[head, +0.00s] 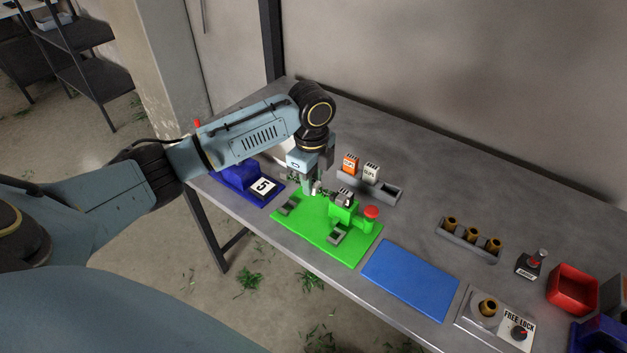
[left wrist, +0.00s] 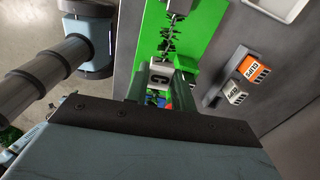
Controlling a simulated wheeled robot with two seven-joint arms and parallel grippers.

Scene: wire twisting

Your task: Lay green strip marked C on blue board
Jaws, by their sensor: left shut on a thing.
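My left gripper (head: 315,188) is low over the left part of the green board (head: 312,236). In the left wrist view its fingers are shut on a pale block marked C (left wrist: 158,75). A dark, jagged twisted strand (left wrist: 168,42) runs from near this block along the green board; I cannot tell whether the two are joined. In the head view the held piece is mostly hidden by the gripper. The blue board (head: 410,278) lies flat and bare to the right of the green board. My right gripper is not in view.
The green board carries grey clamps and a red knob (head: 371,212). A blue fixture marked 5 (head: 264,186) stands to its left. Behind is a grey holder with orange (head: 350,165) and white blocks. A FREE LOCK box (head: 517,331), brass-cup rack (head: 468,240) and red bin (head: 572,289) are right.

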